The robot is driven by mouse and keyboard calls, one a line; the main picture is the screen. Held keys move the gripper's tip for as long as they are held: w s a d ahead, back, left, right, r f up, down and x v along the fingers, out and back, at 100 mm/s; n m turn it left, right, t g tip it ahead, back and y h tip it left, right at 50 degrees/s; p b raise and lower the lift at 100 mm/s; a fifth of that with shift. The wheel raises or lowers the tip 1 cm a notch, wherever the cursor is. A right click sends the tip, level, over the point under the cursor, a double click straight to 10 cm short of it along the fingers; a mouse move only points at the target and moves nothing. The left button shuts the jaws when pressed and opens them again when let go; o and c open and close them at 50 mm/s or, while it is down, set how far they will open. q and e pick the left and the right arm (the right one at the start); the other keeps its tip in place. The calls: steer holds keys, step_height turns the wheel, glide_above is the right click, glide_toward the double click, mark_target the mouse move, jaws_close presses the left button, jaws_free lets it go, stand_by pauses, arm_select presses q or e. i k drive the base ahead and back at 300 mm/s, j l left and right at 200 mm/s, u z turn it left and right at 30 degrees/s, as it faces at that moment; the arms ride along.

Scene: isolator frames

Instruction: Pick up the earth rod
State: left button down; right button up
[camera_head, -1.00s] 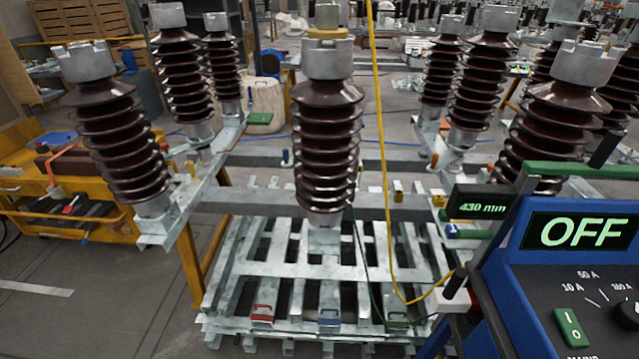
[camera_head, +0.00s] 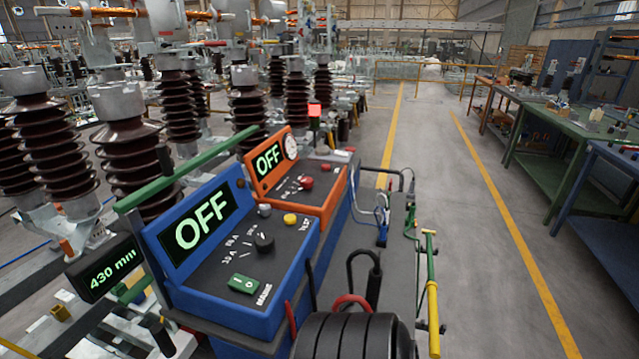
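A slim rod with yellow and green lengths, which looks like the earth rod (camera_head: 433,305), shows at the lower middle right. It runs along the right side of the equipment trolley (camera_head: 375,258), with its near end close to the bottom of the picture.
A blue test unit (camera_head: 215,300) and an orange one (camera_head: 325,190), both reading OFF, stand on the trolley. A black ribbed drum (camera_head: 355,338) is beside the rod. Insulators (camera_head: 130,155) fill the left. Clear floor (camera_head: 480,250) lies right, before a green workbench (camera_head: 560,140).

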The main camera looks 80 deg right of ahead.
mark_target(431, 286)
steer(key=z, duration=3.35)
